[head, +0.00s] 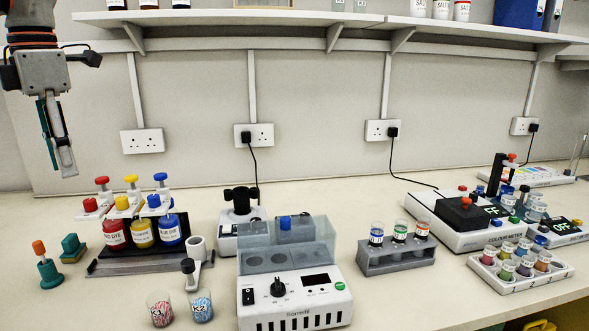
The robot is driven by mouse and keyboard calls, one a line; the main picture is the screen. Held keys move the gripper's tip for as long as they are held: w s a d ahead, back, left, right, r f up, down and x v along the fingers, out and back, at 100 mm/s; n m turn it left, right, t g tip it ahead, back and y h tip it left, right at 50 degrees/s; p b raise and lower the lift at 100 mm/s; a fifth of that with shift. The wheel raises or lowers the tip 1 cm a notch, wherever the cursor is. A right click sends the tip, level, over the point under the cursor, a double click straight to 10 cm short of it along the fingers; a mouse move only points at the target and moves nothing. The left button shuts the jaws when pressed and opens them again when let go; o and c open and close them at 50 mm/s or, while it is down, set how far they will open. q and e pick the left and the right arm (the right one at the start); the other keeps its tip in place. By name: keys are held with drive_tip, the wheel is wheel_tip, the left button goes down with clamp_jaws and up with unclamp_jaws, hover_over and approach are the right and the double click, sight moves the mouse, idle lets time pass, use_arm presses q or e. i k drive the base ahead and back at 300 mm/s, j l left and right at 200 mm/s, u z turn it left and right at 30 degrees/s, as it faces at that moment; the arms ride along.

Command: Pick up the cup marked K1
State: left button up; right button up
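The cup marked K1 (160,309) is a small clear cup with red and white contents, upright on the bench at the front left. A similar cup marked K2 (202,306), with blue and white contents, stands close to its right. My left gripper (60,172) hangs at the upper left, fingers pointing down, well above and to the left of the K1 cup. Its two fingertips look apart, seen at a slant, with nothing between them. My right gripper is not in view.
A white machine (294,301) stands right of K2.

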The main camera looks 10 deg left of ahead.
sight(158, 304)
drive_tip(key=k, duration=1.15)
